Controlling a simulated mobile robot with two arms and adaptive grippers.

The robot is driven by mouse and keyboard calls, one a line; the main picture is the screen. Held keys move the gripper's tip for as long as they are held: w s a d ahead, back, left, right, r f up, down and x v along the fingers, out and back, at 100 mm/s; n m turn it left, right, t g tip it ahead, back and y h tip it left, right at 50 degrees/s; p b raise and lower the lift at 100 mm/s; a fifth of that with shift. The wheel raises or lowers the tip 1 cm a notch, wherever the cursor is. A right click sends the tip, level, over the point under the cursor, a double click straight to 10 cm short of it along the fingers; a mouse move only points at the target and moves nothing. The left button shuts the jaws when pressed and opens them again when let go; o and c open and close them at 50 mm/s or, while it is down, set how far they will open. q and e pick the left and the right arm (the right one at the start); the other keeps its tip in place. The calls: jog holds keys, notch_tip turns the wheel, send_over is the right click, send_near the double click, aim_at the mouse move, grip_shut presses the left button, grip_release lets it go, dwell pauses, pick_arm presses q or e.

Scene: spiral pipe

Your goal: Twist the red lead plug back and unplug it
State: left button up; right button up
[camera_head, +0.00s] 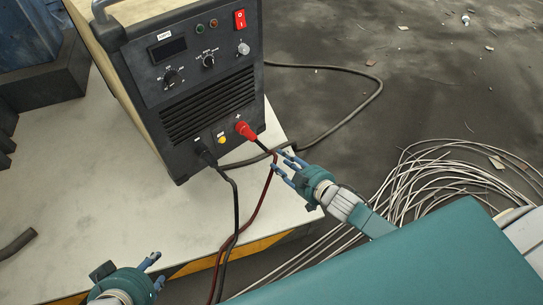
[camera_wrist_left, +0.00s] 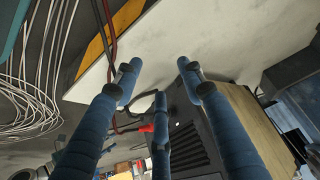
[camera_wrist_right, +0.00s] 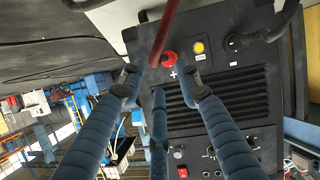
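The red lead plug (camera_head: 247,131) sits in the front panel of the black welding machine (camera_head: 190,75), beside the plus mark, with its lead running down to the right. In the right wrist view the plug (camera_wrist_right: 168,58) shows ahead, between the fingertips and partly behind its lead. My right gripper (camera_head: 281,162) is open and empty, just right of and below the plug, near the red lead (camera_head: 268,185). My left gripper (camera_head: 156,270) is open and empty, low at the front edge of the table, well away from the machine; the left wrist view shows its fingers apart.
A black lead plug (camera_head: 205,154) sits left of the red one, with a yellow knob (camera_head: 221,139) between them. The machine stands on a pale table (camera_head: 130,215). Coiled white cable (camera_head: 440,180) lies on the floor at right.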

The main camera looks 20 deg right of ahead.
aim_at(269, 153)
pick_arm(q)
jog(key=w+d+r+t+h+b, duration=0.2)
jog(key=w+d+r+t, duration=0.2)
jog(key=w+r+t, duration=0.3)
jog(key=shift+w+d+r, duration=0.2)
jog(key=shift+w+r, duration=1.65)
jog(key=shift+w, duration=0.45)
pick_arm(e)
jog(key=shift+x, duration=3.85)
grip_shut()
pick_arm(q)
jog(key=shift+b, duration=0.3)
